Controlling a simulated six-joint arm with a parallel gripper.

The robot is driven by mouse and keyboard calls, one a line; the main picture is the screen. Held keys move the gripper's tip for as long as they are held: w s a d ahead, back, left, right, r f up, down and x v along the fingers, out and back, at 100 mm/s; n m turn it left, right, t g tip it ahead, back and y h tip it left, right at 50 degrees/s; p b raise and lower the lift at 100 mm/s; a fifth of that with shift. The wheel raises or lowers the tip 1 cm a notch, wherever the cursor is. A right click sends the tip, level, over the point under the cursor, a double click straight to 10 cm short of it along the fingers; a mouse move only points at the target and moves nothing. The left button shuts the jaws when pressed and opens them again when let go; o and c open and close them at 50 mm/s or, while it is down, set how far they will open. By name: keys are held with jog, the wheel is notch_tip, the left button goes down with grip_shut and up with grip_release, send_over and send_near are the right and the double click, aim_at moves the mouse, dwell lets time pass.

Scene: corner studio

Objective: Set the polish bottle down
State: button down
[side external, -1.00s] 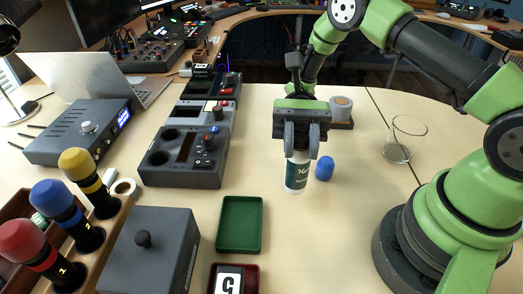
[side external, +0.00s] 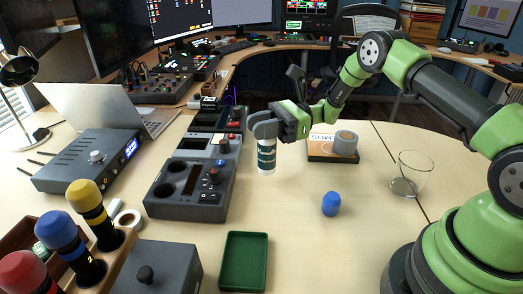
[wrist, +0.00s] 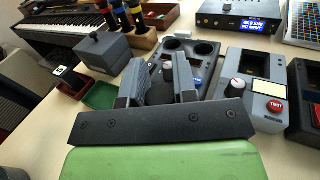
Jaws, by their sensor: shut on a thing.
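The polish bottle (side external: 266,155), white with a dark label band, hangs upright below my gripper (side external: 265,128) in the side external view. My gripper is shut around its top. The bottle appears to be clear of the table, just right of the grey control boxes, though the exact gap is hard to judge. In the wrist view my gripper (wrist: 158,82) points toward the grey box with two round wells (wrist: 188,48).
A blue rounded piece (side external: 331,204) stands on open table. A green tray (side external: 244,288) lies in front. A roll on a flat box (side external: 322,150) and a clear glass (side external: 408,175) are to the right. The grey box with wells (side external: 165,205) stands left of the bottle.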

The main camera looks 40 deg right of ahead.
send_over(261, 173)
jog(key=shift+w+d+f, duration=0.1)
jog(key=shift+w+f, duration=0.05)
jog(key=shift+f, duration=0.6)
jog(key=shift+w+d+f, duration=0.1)
jog(key=shift+f, duration=0.65)
jog(key=shift+w+d+f, duration=0.1)
jog(key=shift+w+f, duration=0.05)
jog(key=shift+f, duration=0.6)
jog(key=c, duration=0.9)
grip_release()
jog(key=shift+o, duration=0.2)
